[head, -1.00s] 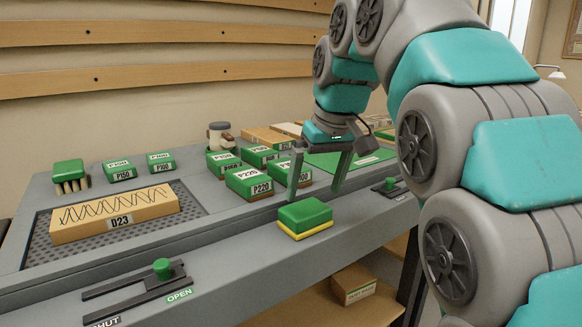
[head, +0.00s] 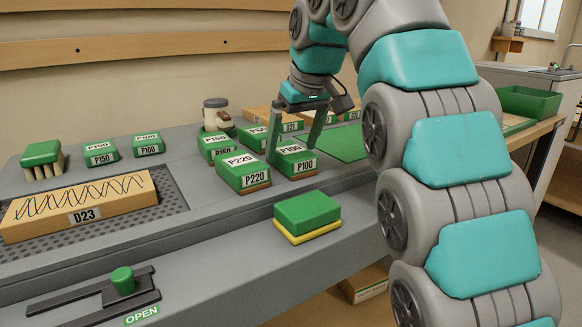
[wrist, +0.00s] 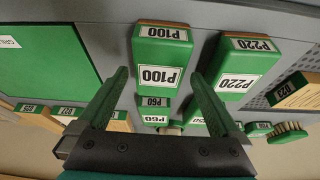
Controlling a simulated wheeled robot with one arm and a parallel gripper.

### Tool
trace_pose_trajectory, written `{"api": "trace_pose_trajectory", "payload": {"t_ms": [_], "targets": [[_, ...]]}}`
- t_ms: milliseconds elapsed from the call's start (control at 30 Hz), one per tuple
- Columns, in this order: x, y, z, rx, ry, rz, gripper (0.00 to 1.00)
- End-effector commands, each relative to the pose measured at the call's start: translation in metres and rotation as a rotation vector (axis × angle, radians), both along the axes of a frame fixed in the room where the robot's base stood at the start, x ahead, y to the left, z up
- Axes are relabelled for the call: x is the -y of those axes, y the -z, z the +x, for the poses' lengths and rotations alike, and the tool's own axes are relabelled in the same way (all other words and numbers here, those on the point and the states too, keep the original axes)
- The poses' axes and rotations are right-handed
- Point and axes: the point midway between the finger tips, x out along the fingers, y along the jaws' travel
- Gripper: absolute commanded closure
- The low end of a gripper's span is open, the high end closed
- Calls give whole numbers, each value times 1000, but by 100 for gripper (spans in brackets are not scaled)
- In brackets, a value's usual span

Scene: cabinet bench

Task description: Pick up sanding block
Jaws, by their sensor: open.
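Several green sanding blocks with white grit labels stand on the grey bench. The P100 block (head: 294,162) is at the right of the front group, with the P220 block (head: 242,173) to its left. My gripper (head: 292,152) is open and empty, pointing down at the P100 block. In the wrist view the P100 block (wrist: 160,72) shows between the two spread fingers (wrist: 160,75), and the P220 block (wrist: 238,68) is outside them to the right. I cannot tell whether the fingertips reach down beside the block. A green block with a yellow base (head: 307,216) lies at the front edge.
A wooden D23 board (head: 80,207) lies on the perforated panel at left. A brush (head: 41,160) stands behind it. A green-knobbed slide (head: 122,281) is on the front edge. A green mat (head: 340,144) lies right of the blocks.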

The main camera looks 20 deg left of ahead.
Motion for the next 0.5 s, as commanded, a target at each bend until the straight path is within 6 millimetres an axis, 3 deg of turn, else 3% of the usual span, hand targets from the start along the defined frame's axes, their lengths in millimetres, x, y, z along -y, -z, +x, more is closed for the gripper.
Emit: {"api": "trace_pose_trajectory", "payload": {"t_ms": [33,200,500], "targets": [[-2,13,3,-1,0,0,0],[-5,23,6,-6,1,-3,0],[-7,26,8,0,1,1,0]]}}
